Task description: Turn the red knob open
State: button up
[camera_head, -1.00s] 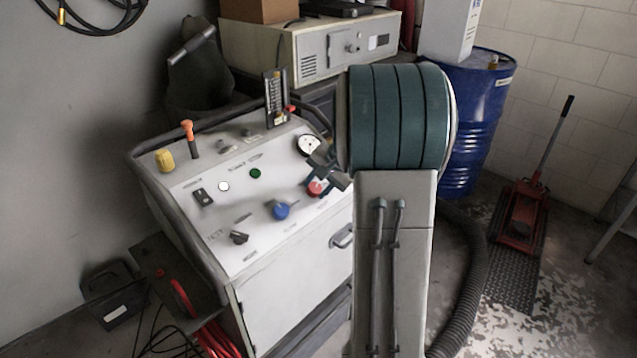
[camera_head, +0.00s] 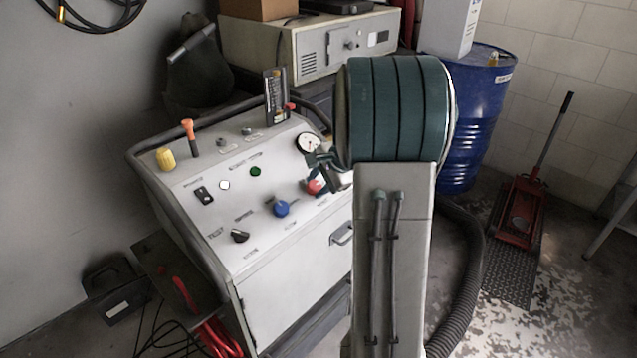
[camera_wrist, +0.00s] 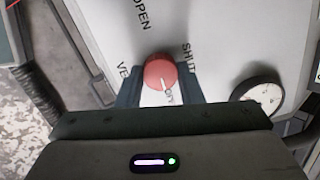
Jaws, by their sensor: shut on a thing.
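The red knob (camera_wrist: 159,70) sits on the pale control panel, between the two dark fingers of my gripper (camera_wrist: 160,88) in the wrist view. The fingers are shut on its sides. A white pointer line on the knob points down and slightly right in that view. The word OPEN is printed to the upper left of the knob and SHUT to its right. In the head view the red knob (camera_head: 314,187) shows at the panel's right side, partly covered by my gripper (camera_head: 318,168).
A blue knob (camera_head: 281,208), a black knob (camera_head: 239,236), a green button (camera_head: 255,171) and a black switch (camera_head: 203,195) are on the same panel. A round gauge (camera_head: 308,143) is close behind my gripper. A blue drum (camera_head: 463,150) stands at the right.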

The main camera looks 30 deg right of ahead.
jog(key=shift+r, duration=0.1)
jog(key=o, duration=1)
jog(key=shift+c, duration=0.2)
jog(key=p+v, duration=0.1)
jog(key=v, duration=1.2)
jog(key=shift+s+r, duration=0.2)
jog(key=shift+r, duration=0.1)
